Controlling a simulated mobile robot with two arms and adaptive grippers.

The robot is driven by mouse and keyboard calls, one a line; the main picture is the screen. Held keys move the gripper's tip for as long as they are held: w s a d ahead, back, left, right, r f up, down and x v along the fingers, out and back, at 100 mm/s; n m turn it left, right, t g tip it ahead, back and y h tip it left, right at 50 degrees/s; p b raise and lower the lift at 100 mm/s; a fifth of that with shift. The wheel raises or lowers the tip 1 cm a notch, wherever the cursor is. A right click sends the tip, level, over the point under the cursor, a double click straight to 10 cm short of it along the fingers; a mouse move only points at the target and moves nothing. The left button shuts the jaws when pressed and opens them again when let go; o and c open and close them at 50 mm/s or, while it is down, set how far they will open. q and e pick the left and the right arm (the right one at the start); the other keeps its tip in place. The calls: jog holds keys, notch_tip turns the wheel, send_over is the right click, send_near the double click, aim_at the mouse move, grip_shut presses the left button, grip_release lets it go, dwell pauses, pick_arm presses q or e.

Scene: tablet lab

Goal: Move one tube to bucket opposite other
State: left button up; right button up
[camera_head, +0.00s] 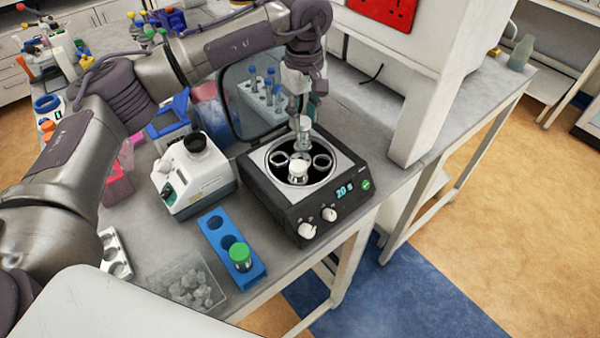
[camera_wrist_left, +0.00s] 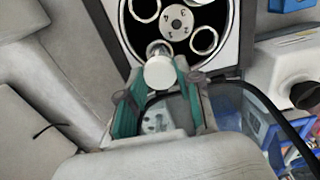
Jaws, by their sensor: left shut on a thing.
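The centrifuge (camera_head: 330,190) stands on the bench with its lid (camera_head: 255,95) raised and its rotor bowl exposed. Its numbered rotor hub (camera_wrist_left: 178,18) shows in the left wrist view, with ring-like buckets around it, including one bucket (camera_wrist_left: 203,40) that looks empty. A white-capped tube (camera_head: 298,168) sits at the near side of the rotor. My left gripper (camera_head: 303,125) is shut on another white-capped tube (camera_wrist_left: 158,72) at the rotor's far side. I cannot tell whether that tube's lower end is inside the far bucket. My right gripper is not in view.
A blue rack (camera_head: 215,235) with a green-capped tube (camera_head: 240,255) stands at the front left. A clear tray (camera_head: 185,285) and a white device (camera_head: 195,180) are nearby. Blue-capped tubes (camera_head: 262,90) show behind the lid. A white cabinet (camera_head: 425,90) stands to the right.

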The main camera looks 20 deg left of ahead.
pick_arm(q)
jog(key=shift+f, duration=0.4)
jog(key=shift+f+b, duration=1.05)
jog(key=shift+f, duration=0.1)
jog(key=o, duration=1)
jog(key=shift+o, duration=0.2)
notch_tip(320, 180, up, 12)
